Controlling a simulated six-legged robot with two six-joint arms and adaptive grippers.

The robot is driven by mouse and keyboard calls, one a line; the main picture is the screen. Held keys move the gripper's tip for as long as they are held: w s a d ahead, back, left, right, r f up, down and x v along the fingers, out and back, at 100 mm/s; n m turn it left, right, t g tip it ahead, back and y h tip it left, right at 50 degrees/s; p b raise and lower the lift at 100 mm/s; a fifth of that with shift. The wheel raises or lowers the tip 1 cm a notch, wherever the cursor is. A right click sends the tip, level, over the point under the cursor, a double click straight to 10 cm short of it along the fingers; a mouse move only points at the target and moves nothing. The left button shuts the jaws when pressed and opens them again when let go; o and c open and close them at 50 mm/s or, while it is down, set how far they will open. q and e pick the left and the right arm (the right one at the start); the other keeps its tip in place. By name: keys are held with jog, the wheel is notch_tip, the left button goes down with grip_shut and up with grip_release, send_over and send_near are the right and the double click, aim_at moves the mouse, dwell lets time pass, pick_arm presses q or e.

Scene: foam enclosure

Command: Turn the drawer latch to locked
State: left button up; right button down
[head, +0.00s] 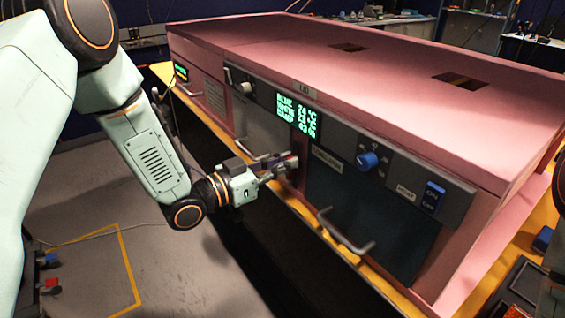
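The pink foam enclosure (330,48) stands on a yellow-edged bench, its grey front facing me. A dark drawer front (360,205) with a metal bar handle (345,233) sits in the right part of this face. My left gripper (284,167) reaches in from the left and its fingertips are at the front, just left of the dark drawer front. A small dark and purplish part shows at the fingertips; I cannot tell whether it is the latch or whether the fingers grip it. The latch's position cannot be read.
Above the drawer are a green-lit display (297,115), a blue knob (368,160) and a blue on/off switch (434,196). Another handle (188,88) is at the far left end. A dark tray (515,290) lies at lower right. The floor at left is open.

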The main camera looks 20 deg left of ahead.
pick_arm(q)
jog(key=shift+d, duration=0.1)
grip_shut()
jog(key=shift+r, duration=0.1)
jog(key=shift+w+a+f+n+p, duration=0.25)
jog(key=shift+a+f+n, duration=0.1)
jog(key=shift+n, duration=2.6)
jog(key=shift+w+a+f+n+p, duration=0.2)
jog(key=shift+a+f+n+p, duration=0.1)
jog(key=shift+n, duration=2.6)
jog(key=shift+w+a+f+n+p, duration=0.25)
jog(key=shift+f+n, duration=0.1)
jog(key=shift+n, duration=2.9)
